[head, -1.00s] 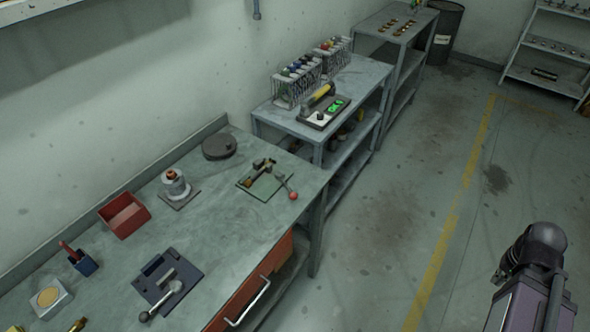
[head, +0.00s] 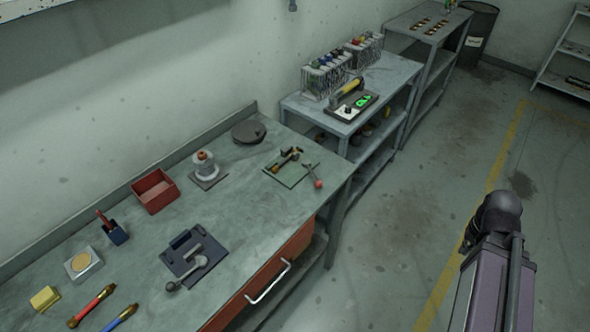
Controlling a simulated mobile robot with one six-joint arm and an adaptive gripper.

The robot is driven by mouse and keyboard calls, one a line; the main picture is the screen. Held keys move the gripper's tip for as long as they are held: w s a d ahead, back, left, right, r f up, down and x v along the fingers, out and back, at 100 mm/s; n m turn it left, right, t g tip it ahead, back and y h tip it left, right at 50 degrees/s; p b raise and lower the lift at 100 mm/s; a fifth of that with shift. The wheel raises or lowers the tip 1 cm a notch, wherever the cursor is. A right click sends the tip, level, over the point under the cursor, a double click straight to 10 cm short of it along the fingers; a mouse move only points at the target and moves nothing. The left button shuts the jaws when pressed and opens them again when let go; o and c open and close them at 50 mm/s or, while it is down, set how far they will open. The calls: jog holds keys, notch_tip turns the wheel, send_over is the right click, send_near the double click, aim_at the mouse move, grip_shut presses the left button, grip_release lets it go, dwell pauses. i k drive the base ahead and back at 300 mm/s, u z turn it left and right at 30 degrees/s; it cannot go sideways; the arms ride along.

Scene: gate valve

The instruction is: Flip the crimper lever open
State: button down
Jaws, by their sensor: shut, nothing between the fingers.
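Two lever devices stand on the workbench (head: 250,215), and I cannot tell for sure which is the crimper. One is a dark plate device (head: 180,258) with upright blocks and a grey lever (head: 190,276) ending in a round knob, low over the plate and pointing toward the lower left. The other is a green plate (head: 289,178) with brass-coloured parts and a thin lever with a red ball (head: 318,184) at the bench's right end. My gripper is not in view.
A red bin (head: 155,190), a white round-based fixture (head: 206,168), a dark disc (head: 248,131), a pen holder (head: 114,232) and a red hose (head: 92,306) share the bench. An orange drawer (head: 275,270) is below. Bare floor lies right, with a yellow line.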

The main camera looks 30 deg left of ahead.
aim_at(305, 162)
jog(key=u, duration=1.2)
jog(key=k, duration=0.95)
jog(key=i, duration=0.95)
jog(key=u, duration=0.05)
